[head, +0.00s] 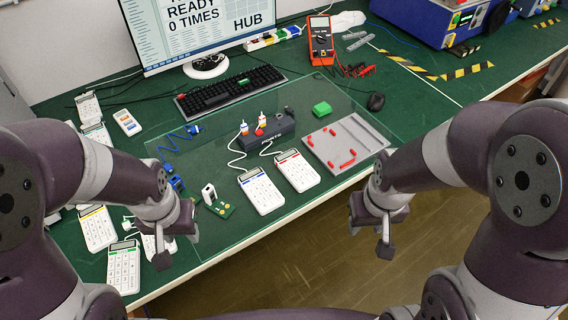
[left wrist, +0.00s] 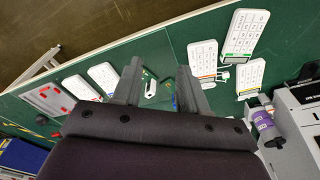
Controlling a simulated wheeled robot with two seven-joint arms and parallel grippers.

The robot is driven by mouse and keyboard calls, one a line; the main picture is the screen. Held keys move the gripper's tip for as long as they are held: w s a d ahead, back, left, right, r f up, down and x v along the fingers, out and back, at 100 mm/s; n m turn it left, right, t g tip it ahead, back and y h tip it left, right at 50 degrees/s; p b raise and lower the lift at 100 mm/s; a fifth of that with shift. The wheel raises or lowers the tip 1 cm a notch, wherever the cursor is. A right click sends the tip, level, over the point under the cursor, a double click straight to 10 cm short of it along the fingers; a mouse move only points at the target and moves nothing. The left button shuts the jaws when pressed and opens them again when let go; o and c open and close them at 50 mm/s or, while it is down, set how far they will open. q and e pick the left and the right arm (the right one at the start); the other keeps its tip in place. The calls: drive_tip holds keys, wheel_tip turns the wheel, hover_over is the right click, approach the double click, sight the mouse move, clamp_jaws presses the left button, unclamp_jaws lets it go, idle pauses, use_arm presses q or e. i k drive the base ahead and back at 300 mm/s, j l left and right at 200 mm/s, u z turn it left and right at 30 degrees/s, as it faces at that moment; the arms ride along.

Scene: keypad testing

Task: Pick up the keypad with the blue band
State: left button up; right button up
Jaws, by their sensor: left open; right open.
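The keypad with the blue band (head: 262,192) is white and lies flat near the table's front edge. A white cable runs from it to a dark hub box (head: 265,132). A similar keypad with a red band (head: 298,171) lies just to its right. In the left wrist view the blue-band keypad (left wrist: 104,76) lies left of the fingers. My left gripper (head: 176,246) is open and empty, left of the blue-band keypad; its fingers also show in the left wrist view (left wrist: 158,72). My right gripper (head: 370,238) is open and empty, beyond the table's front edge.
A small green circuit board with a white part (head: 210,196) lies between my left gripper and the blue-band keypad. Yellow-band (head: 97,228) and green-band (head: 124,267) keypads lie at left. A grey tray with red pieces (head: 346,146) lies right of the red-band keypad.

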sight(251, 179)
drive_tip(key=i+l, duration=0.7)
drive_tip(key=l+z, duration=0.05)
drive_tip(key=l, duration=0.05)
